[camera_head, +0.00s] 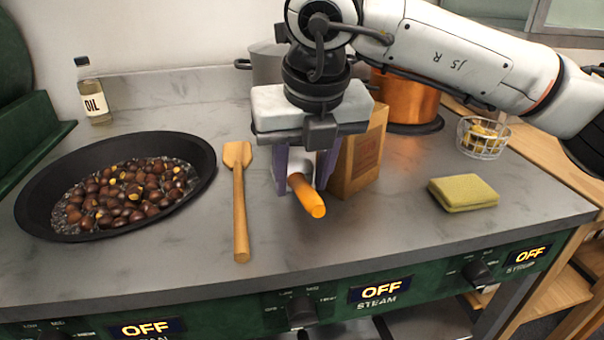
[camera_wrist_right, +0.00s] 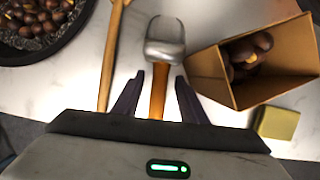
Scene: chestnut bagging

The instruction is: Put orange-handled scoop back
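The scoop has an orange handle (camera_head: 308,195) pointing to the front edge and a metal head, which shows in the wrist view (camera_wrist_right: 165,40). It appears to lie on the grey counter beside the paper bag. My right gripper (camera_head: 304,187) points down over the scoop, its two purple fingers on either side of it. In the wrist view the fingers (camera_wrist_right: 158,98) stand apart, with gaps between them and the handle. The gripper is open and partly hides the scoop in the head view. My left gripper is not in view.
A brown paper bag (camera_head: 359,155) holding chestnuts stands close right of the gripper. A wooden spatula (camera_head: 240,200) lies to the left, beside a black pan (camera_head: 30,215) of chestnuts. A yellow sponge (camera_head: 463,193), wire basket (camera_head: 484,138), copper pot (camera_head: 408,100) and oil bottle (camera_head: 93,92) stand farther off.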

